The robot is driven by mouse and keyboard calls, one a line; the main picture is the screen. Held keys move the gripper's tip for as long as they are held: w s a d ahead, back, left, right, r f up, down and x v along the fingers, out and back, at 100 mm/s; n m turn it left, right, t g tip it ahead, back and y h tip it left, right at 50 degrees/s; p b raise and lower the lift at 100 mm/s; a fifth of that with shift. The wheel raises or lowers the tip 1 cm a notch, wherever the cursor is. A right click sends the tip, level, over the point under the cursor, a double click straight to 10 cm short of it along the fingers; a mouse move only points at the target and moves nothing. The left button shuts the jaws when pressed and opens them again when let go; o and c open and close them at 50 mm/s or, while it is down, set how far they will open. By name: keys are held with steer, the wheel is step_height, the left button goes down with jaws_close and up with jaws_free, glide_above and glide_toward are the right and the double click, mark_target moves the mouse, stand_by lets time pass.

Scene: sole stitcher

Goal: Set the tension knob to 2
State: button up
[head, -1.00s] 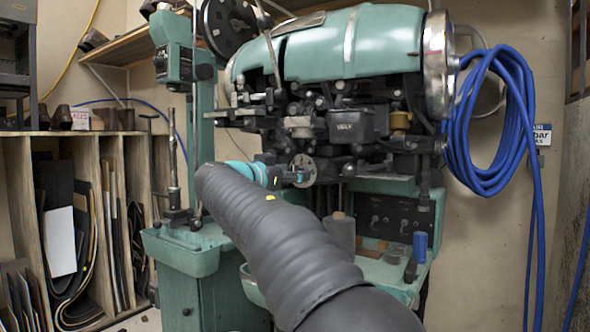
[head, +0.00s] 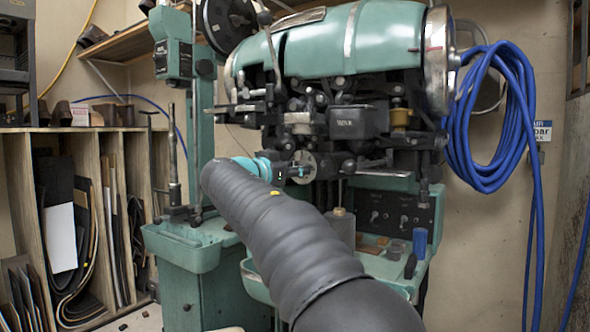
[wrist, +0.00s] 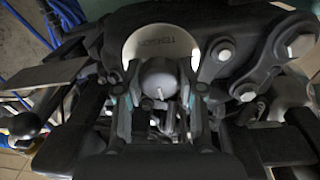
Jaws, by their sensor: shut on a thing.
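The tension knob (wrist: 158,76) is a grey round knob with a short white pointer line, seen in the wrist view. The line points toward the bottom of that picture. Behind it is a pale round dial plate (wrist: 145,45) lettered "TENSION"; I cannot read any numbers on it. My gripper (wrist: 160,92) has one finger on each side of the knob and is shut on it. In the head view my gripper (head: 293,173) meets the machine at the small round dial plate (head: 305,160), and my forearm hides part of the area below.
The green stitching machine (head: 350,45) fills the middle, with a black wax pot (head: 350,121) and linkages close around the knob. Dark levers (wrist: 222,52) stand right of the knob in the wrist view. A blue hose coil (head: 490,120) hangs at the right.

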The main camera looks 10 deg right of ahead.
steer(key=n+b, duration=0.1)
steer(key=n, duration=0.2)
steer(key=shift+n+b, duration=0.3)
steer(key=shift+b, duration=0.05)
steer(key=n, duration=0.5)
steer(key=shift+t+b, duration=0.3)
steer(key=o, duration=1.2)
steer(key=shift+c, duration=0.2)
steer(key=v, duration=1.2)
steer(key=shift+w+f, duration=0.1)
